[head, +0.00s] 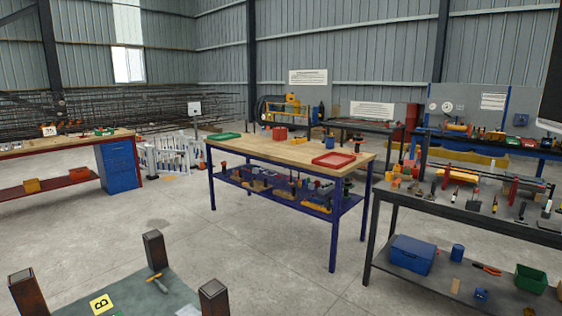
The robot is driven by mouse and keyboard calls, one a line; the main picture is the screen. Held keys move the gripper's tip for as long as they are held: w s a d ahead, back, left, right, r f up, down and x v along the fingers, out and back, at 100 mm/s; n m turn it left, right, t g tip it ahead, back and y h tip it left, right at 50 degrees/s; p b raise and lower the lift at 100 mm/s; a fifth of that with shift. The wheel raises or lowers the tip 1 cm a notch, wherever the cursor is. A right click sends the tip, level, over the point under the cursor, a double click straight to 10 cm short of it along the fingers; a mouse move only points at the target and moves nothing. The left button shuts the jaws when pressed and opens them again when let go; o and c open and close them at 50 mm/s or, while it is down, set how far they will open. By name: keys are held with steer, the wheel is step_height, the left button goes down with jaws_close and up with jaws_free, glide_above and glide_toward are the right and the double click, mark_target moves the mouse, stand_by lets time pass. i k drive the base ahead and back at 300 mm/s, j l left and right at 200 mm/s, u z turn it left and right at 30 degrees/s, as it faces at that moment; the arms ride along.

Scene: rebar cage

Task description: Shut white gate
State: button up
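White picket panels (168,156), low and upright, stand on the floor between the left workbench and the middle table, some way off. The panels meet at different angles, and the gate among them is too small to tell apart or to say whether it is open or shut. The middle table's left end is close to the panels' right side. My gripper is not in view; a dark and white part at the upper right edge may be my arm.
A wooden-topped table (285,149) with blue legs stands in the middle. A left workbench (60,147) has a blue drawer cabinet (118,166). A dark tool table (470,222) stands right. A low grey platform (135,292) with posts is in the near left. Concrete floor between is clear.

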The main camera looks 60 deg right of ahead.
mark_target(156, 151)
steer(key=z, duration=1.4)
steer(key=i+l+z, duration=0.15)
steer(key=i, duration=0.2)
steer(key=i+l+z, duration=0.2)
steer(key=i, duration=0.15)
steer(key=i+u, duration=0.1)
steer(key=i, duration=0.6)
steer(key=i+l, duration=0.2)
steer(key=i, duration=0.55)
steer(key=i+l+u, duration=0.15)
steer(key=i, duration=0.55)
steer(key=i+j+u, duration=0.15)
steer(key=i+u, duration=0.35)
steer(key=i, duration=0.45)
steer(key=i+l+u, duration=0.15)
steer(key=i+u, duration=0.3)
steer(key=i, duration=4.15)
steer(key=i+z, duration=0.15)
steer(key=i, duration=1.7)
steer(key=i+z, duration=0.5)
steer(key=i, duration=0.15)
steer(key=i+j+z, duration=0.1)
steer(key=i+z, duration=0.4)
steer(key=i, duration=0.15)
